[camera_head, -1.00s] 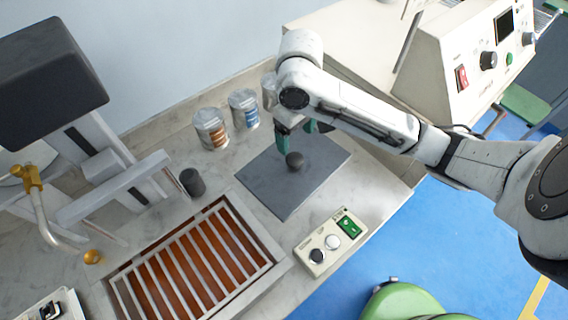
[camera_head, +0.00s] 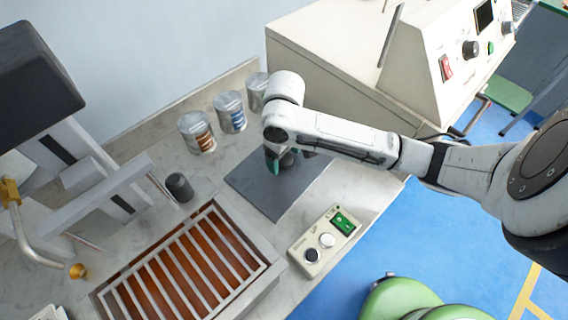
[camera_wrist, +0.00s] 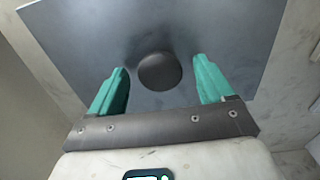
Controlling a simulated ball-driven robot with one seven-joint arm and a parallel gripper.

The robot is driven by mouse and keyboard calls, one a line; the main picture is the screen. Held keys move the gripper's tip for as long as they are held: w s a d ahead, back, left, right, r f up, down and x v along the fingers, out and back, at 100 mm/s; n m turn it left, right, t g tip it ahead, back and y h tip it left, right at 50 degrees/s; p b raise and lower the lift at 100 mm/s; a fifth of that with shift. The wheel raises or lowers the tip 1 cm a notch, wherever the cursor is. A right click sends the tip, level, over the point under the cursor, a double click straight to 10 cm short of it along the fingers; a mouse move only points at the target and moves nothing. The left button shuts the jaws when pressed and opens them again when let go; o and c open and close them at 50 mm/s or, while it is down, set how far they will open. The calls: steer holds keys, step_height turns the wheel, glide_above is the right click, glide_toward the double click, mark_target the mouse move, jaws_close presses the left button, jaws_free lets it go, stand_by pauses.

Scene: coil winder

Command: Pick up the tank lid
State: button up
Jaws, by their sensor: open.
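The tank lid (camera_head: 265,194) is a dark grey square plate with a round dark knob (camera_head: 288,158), lying flat on the pale stone counter. In the wrist view the lid (camera_wrist: 210,38) fills the upper middle, and its knob (camera_wrist: 159,71) sits between the fingertips. My gripper (camera_wrist: 162,80) is open, with green fingers on either side of the knob and a visible gap to each. In the head view my gripper (camera_head: 290,160) is low over the lid and partly hides the knob.
An open tank with a slatted grate (camera_head: 185,268) over reddish liquid is at the lower left. A control box (camera_head: 325,240) stands right of it. Several cans (camera_head: 197,132) line the wall. A small dark cylinder (camera_head: 179,187) stands left of the lid. A cream machine (camera_head: 425,60) is behind.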

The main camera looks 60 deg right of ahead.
steer(key=shift+c, duration=0.2)
jaws_close()
stand_by(0.5)
